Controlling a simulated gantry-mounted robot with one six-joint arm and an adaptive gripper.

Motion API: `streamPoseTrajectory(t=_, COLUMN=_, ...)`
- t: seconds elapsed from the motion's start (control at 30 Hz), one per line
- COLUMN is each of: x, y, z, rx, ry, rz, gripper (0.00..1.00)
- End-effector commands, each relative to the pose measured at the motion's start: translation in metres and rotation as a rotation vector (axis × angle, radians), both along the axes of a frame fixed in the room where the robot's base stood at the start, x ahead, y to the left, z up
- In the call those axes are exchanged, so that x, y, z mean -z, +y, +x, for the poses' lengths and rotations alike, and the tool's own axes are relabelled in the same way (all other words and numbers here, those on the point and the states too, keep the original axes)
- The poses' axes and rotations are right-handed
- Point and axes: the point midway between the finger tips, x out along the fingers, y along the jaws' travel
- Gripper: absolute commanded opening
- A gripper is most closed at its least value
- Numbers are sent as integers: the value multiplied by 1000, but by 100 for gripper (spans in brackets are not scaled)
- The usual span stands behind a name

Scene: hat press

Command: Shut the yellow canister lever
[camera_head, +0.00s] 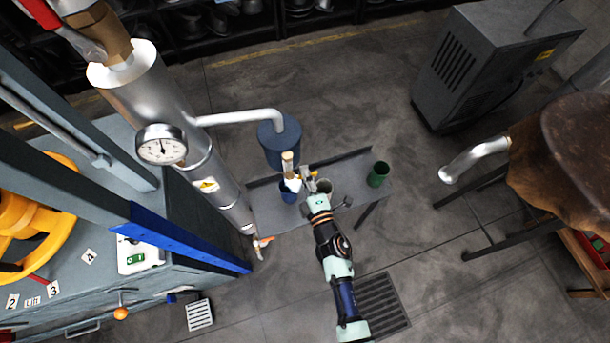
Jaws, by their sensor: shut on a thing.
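The blue canister (279,142) stands at the back edge of the grey bench, in the middle of the view. A brass-coloured fitting (288,161) with a whitish part below it sits at its front. The small yellow lever (311,174) shows just right of this fitting. My gripper (312,186) reaches up from the front to the lever and appears closed on it. The fingertips are small and partly hidden, so the exact grip and the lever's angle are hard to tell.
A silver tank with a gauge (162,145) and an orange-handled tap (262,243) stand left.

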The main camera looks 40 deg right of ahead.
Motion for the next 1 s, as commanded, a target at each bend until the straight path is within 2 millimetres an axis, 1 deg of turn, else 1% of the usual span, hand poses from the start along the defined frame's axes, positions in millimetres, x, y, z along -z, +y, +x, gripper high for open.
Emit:
streamPoseTrajectory(t=0.1, x=-4, y=0, z=0, rx=0, ry=20, rz=-56, gripper=0)
streamPoseTrajectory(t=0.33, x=-7, y=0, z=0, rx=0, ry=45, rz=-120, gripper=0)
streamPoseTrajectory(t=0.87, x=-8, y=0, z=0, rx=-1, ry=51, rz=-141, gripper=0)
streamPoseTrajectory(t=0.9, x=-8, y=0, z=0, rx=-1, ry=51, rz=-141, gripper=23)
streamPoseTrajectory(t=0.97, x=-8, y=0, z=0, rx=-1, ry=52, rz=-140, gripper=33)
streamPoseTrajectory(t=1.0, x=-8, y=0, z=0, rx=-1, ry=52, rz=-140, gripper=40)
